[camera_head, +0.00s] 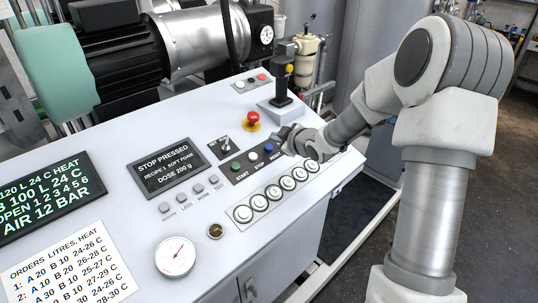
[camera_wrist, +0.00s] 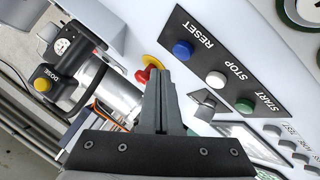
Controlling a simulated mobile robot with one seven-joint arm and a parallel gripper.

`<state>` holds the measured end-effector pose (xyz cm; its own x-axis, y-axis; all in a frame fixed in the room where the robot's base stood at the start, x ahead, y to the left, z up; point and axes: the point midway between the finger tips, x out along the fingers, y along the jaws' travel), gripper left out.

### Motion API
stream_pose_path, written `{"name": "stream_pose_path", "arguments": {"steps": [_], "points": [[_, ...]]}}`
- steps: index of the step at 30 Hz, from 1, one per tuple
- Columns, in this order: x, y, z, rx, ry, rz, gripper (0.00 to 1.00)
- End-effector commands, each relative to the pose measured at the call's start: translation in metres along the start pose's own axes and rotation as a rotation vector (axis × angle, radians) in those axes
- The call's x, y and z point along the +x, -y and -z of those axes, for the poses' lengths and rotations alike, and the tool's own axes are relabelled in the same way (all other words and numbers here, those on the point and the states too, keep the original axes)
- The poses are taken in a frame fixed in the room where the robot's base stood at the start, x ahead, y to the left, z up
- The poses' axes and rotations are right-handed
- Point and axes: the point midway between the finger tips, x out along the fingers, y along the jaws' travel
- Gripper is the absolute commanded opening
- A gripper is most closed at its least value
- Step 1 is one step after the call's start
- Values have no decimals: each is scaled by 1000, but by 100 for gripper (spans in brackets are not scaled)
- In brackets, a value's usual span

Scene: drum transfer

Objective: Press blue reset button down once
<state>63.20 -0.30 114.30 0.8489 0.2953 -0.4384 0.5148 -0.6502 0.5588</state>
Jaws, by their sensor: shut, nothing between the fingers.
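The blue reset button (camera_head: 268,148) sits at the right end of a black strip on the sloping white panel, beside a white stop button (camera_head: 252,156) and a green start button (camera_head: 236,166). In the wrist view the blue button (camera_wrist: 182,49) is in plain sight by the word RESET. My gripper (camera_head: 284,133) is shut and empty, close to the strip's reset end in the head view. In the wrist view the shut fingers (camera_wrist: 155,74) point up, left of and below the blue button, apart from it in the picture. Their height above the panel is hard to tell.
A red mushroom button (camera_head: 253,117) on a yellow collar lies behind the strip; the fingertips partly cover it in the wrist view. A black lever (camera_head: 283,85) stands farther back. A screen (camera_head: 168,167) reads STOP PRESSED.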

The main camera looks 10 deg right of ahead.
Motion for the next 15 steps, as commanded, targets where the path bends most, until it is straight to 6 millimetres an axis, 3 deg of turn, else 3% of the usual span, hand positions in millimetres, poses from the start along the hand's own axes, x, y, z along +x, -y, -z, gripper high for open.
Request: {"name": "stream_pose_path", "arguments": {"steps": [4, 15], "points": [[11, 8, -9, 0, 0, -1, 0], [13, 9, -10, 0, 1, 0, 0]]}}
